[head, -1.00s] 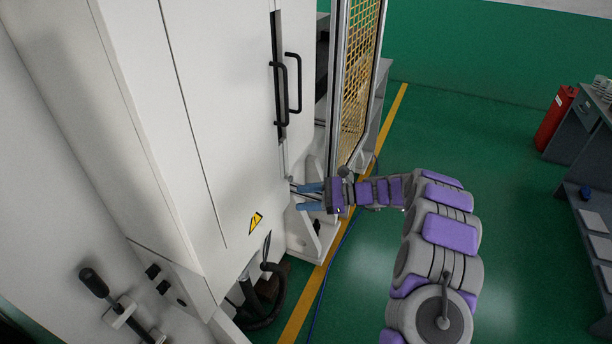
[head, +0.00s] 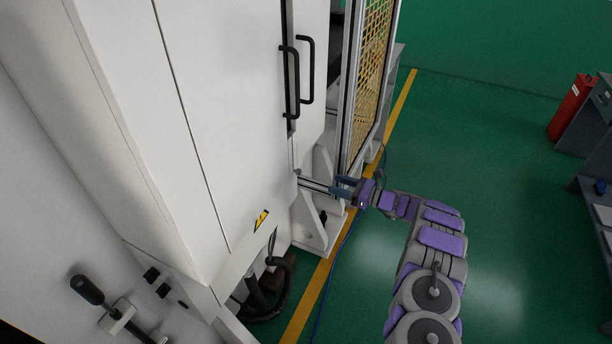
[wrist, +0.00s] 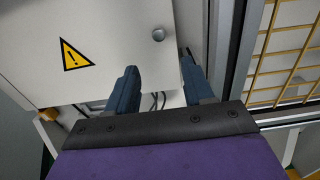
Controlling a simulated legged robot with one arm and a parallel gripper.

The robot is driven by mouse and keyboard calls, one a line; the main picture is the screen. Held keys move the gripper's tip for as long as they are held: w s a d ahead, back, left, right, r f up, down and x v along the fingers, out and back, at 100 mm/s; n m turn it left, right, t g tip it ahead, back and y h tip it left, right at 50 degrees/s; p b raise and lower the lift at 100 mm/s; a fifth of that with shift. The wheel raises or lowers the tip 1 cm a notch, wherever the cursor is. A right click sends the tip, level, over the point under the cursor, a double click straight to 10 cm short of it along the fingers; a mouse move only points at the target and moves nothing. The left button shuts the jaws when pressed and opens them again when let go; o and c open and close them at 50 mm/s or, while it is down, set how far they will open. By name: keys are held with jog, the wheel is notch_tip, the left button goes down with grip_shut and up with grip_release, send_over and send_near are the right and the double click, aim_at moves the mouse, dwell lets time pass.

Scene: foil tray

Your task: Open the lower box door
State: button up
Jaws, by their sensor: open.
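In the wrist view, a white box door (wrist: 110,25) carries a yellow warning triangle and a small round grey knob (wrist: 159,34). The knob appears beyond the gap between my fingertips, with no contact visible. My gripper (wrist: 158,62) is open and empty, its two blue fingers pointing toward the door's lower right corner. In the head view, my gripper (head: 335,187) is just right of the tall white cabinet (head: 215,110), level with its lower part. A warning triangle (head: 261,220) shows there too. The knob is not clear in the head view, and I cannot tell whether the door is ajar.
Black bar handles (head: 298,75) are higher on the cabinet. A yellow mesh guard (head: 372,65) in a metal frame stands close beyond my gripper. Black hoses (head: 272,290) hang below the cabinet. Green floor to the right is open, up to a red cylinder (head: 572,105) and a bench.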

jog(key=b+x, duration=0.2)
jog(key=x, duration=1.1)
jog(key=shift+s, duration=0.1)
grip_shut()
